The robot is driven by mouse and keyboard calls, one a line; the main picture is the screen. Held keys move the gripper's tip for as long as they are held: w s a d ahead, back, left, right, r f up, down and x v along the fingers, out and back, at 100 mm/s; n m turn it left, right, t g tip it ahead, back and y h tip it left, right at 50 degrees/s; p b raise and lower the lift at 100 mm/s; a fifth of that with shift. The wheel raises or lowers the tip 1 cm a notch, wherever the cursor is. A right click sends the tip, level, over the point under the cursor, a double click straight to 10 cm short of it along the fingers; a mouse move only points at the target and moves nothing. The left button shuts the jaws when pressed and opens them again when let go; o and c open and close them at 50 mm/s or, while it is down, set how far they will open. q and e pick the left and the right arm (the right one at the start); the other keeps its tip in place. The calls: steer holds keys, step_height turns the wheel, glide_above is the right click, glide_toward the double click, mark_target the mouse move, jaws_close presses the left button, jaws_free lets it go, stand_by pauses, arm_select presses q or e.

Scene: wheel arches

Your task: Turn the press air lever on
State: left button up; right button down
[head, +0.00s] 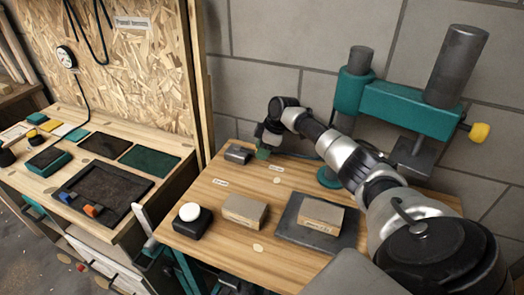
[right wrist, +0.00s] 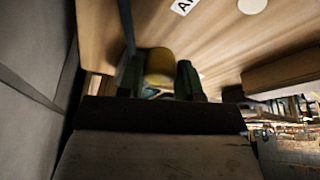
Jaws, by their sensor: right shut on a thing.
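The press air lever shows in the right wrist view as a rounded yellow grip (right wrist: 160,64). It sits between the two dark green fingers of my right gripper (right wrist: 160,80), which is shut on it. In the head view my right gripper (head: 263,151) is at the back left of the wooden table, beside a small grey valve-like block (head: 237,153). The lever is hidden there by the gripper and arm, so its angle cannot be told. My left gripper is not in view.
The teal press (head: 400,106) with a yellow knob (head: 479,131) stands at the back right. On the table (head: 205,215) are a black box with a white button (head: 190,212), a cardboard-coloured block (head: 244,211) and another block (head: 321,216) on a grey plate (head: 290,228). A workbench stands left.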

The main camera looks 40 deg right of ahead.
steer(key=c, duration=0.8)
jaws_free()
steer(key=shift+f, duration=0.1)
steer(key=shift+o, duration=0.2)
steer(key=v, duration=1.1)
steer(key=shift+b, duration=0.45)
steer(key=shift+w+a, duration=0.1)
steer(key=shift+w, duration=0.05)
